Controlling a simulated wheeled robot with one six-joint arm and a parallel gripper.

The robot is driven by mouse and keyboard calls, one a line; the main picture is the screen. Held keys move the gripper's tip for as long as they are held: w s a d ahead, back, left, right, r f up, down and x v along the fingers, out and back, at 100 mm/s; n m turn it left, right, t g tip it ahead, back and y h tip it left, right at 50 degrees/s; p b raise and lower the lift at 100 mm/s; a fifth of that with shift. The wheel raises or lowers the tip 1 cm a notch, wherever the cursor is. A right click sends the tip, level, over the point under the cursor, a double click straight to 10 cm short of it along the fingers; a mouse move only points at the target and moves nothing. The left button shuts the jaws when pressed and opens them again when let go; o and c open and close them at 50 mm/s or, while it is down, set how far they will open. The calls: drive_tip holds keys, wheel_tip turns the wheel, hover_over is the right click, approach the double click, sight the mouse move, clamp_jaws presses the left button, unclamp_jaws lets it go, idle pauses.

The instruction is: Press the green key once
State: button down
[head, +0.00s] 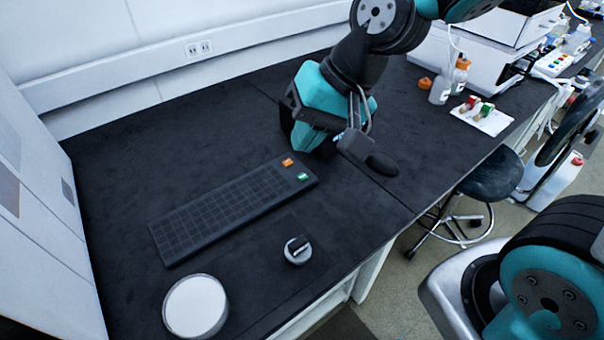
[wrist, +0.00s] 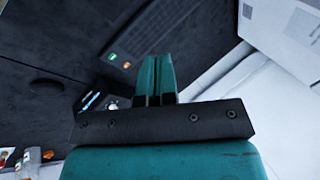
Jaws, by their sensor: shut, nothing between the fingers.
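The green key (head: 302,177) is a small block at the near right end of a dark keyboard (head: 222,209) on the black bench. An orange key (head: 288,162) sits just behind it. My gripper (head: 318,95) is teal and stands beyond the keyboard's right end, apart from the green key. Its fingertips are not clear in the head view. In the wrist view my gripper (wrist: 155,62) has its two teal fingers shut together with nothing between them. The fingers hide part of the keyboard.
A dark mouse-like oval (head: 382,163) lies right of the keyboard. A round white-topped dish (head: 196,306) and a small round knob-like item (head: 298,250) stand in front. Bottles (head: 440,90) and a white tray (head: 482,119) are at the back right. The bench behind the keyboard is clear.

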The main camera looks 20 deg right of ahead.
drive_tip(key=w+d+f+m+t+p, duration=0.1)
drive_tip(key=w+d+f+m+t, duration=0.15)
drive_tip(key=w+f+m, duration=0.9)
drive_tip(key=m+t+h, duration=0.1)
drive_tip(key=m+t, duration=0.3)
drive_tip(key=m, duration=0.5)
hover_over(302, 178)
wheel_tip(302, 178, down, 6)
drive_tip(key=shift+w+f+g+p, duration=0.15)
drive_tip(key=shift+f+g+p, duration=0.05)
drive_tip(key=shift+g+p, duration=0.1)
drive_tip(key=shift+f, duration=0.15)
wheel_tip(302, 178, down, 8)
drive_tip(key=b, duration=0.7)
drive_tip(key=shift+f, duration=0.25)
drive_tip(key=shift+f+b, duration=0.35)
drive_tip(key=shift+f, duration=0.05)
